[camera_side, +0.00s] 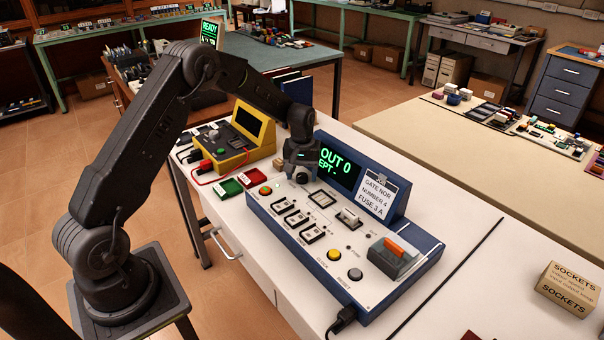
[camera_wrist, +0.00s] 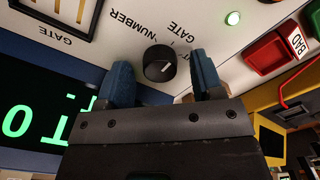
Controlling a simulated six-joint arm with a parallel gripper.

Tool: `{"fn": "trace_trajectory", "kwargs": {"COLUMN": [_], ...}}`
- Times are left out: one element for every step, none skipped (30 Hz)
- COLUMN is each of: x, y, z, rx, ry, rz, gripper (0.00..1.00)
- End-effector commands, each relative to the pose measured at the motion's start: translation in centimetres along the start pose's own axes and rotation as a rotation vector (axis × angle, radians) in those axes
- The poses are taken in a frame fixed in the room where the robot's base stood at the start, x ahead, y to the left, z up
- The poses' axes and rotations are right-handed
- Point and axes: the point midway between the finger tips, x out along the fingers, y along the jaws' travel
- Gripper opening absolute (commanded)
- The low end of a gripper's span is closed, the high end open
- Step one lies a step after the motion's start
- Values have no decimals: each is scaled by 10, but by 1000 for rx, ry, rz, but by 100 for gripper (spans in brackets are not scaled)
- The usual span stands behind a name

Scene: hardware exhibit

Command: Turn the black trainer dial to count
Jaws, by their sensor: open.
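The black dial (camera_wrist: 159,63) is a small round knob on the white face of the blue trainer (camera_wrist: 219,45). A pale pointer mark shows on it, and the words NUMBER and GATE are printed near it, upside down in the wrist view. No COUNT label is readable. My gripper (camera_wrist: 162,74) is open, with one blue fingertip on each side of the dial and visible gaps between them and it. In the side view my gripper (camera_side: 300,158) points down over the far left end of the trainer (camera_side: 330,250). The dial shows just below it, partly covered.
The trainer's green display (camera_side: 339,168) reads OUT 0, partly hidden by my gripper. A card (camera_side: 382,195) stands beside it. Red (camera_side: 252,177) and green (camera_side: 230,188) trays and a yellow unit (camera_side: 232,145) are close on the left. A lit green lamp (camera_wrist: 233,18) is near the dial.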

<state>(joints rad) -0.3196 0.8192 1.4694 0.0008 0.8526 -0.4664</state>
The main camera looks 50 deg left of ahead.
Motion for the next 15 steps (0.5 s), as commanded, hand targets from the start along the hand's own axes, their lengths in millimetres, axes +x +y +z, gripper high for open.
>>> {"fn": "trace_trajectory", "kwargs": {"x": [2,3,3,4,4,4,3,3,3,3,3,3,3,3,3], "y": [0,0,0,0,0,0,0,0,0,0,0,0,0,0,0], "z": [0,0,0,0,0,0,0,0,0,0,0,0,0,0,0], "rx": [0,0,0,0,0,0,0,0,0,0,0,0,0,0,0], "ry": [0,1,1,1,1,1,1,1,1,1,1,1,1,1,1], "rz": [0,0,0,1,1,1,1,1,1,1,1,0,0,0,0], "gripper": [61,61,61,61,61,61,61,61,61,60,57,53,50,48,44]}}
